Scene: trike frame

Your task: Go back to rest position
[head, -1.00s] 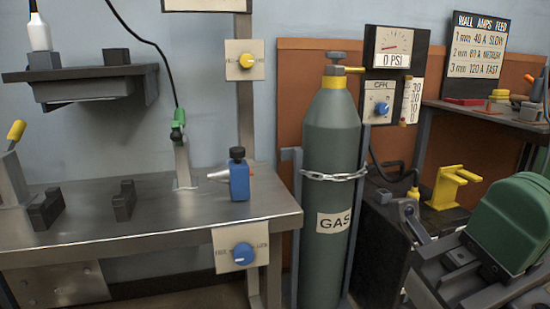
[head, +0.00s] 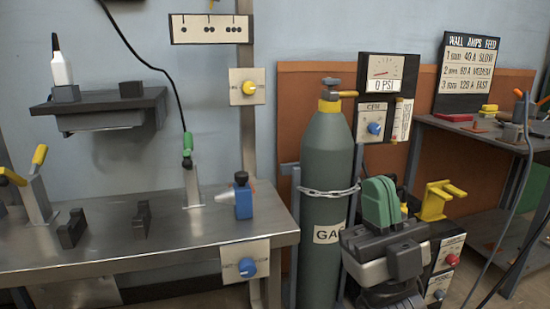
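No held object is visible there. My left gripper is not in view.
A steel bench (head: 165,240) on the left carries dark blocks, yellow-handled clamps (head: 39,155) and a blue tool (head: 243,202). A chain (head: 330,191) crosses the cylinder. A yellow bracket (head: 437,200) and a shelf table (head: 480,127) are at right, with cables hanging nearby.

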